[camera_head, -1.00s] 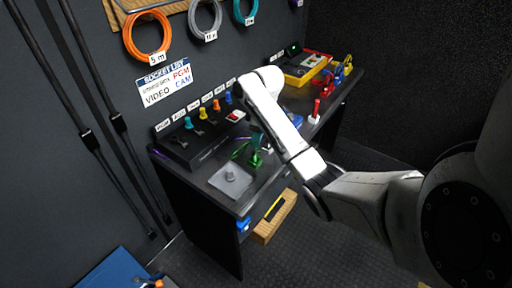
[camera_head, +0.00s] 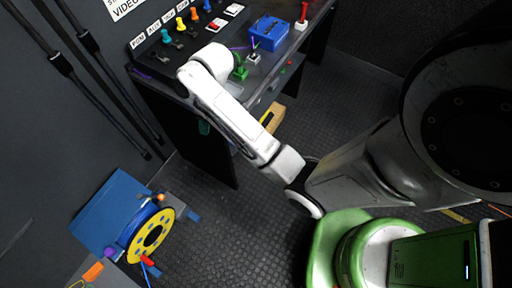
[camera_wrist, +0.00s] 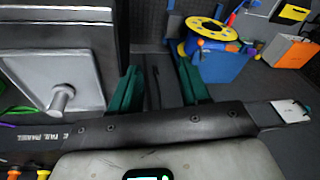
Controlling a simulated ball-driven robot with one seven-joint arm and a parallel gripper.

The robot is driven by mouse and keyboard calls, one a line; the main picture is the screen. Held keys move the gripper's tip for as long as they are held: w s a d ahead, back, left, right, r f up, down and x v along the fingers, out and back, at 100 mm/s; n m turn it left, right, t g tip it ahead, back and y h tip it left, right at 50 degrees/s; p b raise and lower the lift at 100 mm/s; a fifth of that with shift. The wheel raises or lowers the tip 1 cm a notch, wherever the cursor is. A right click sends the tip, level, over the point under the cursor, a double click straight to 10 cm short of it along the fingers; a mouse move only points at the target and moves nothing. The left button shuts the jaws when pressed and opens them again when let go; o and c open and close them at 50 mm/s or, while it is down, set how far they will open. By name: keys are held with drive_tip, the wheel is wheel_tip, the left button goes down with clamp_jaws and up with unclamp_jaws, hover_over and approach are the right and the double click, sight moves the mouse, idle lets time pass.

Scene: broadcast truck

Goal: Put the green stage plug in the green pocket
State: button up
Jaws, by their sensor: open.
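The green stage plug (camera_head: 240,72) appears to be the small green piece on the dark desk, just right of my arm's bend, with green cable beside it. My gripper (camera_wrist: 155,88) shows in the wrist view as two dark green fingers, open, with nothing seen between them. In the head view a teal fingertip (camera_head: 204,128) shows below my arm, in front of the desk's side and apart from the plug. Green cable (camera_wrist: 14,108) is at the left edge of the wrist view. I cannot make out the green pocket in either view.
A grey plate with a knob (camera_wrist: 60,65) lies close left of the fingers. A blue box (camera_head: 269,32) and a row of coloured plugs (camera_head: 182,24) stand on the desk. A blue case with a yellow reel (camera_head: 151,237) is on the floor at lower left. Dark floor between is clear.

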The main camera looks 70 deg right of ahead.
drive_tip(key=s+a+f, duration=0.1)
drive_tip(key=s+a, duration=0.3)
drive_tip(key=s, duration=0.5)
drive_tip(key=s+a+f+m+g+h, duration=0.1)
drive_tip(key=s+a, duration=0.4)
drive_tip(key=s, duration=0.3)
drive_tip(key=shift+s+a+f+h, duration=0.2)
drive_tip(key=shift+s+f+h, duration=0.1)
drive_tip(key=shift+s, duration=0.1)
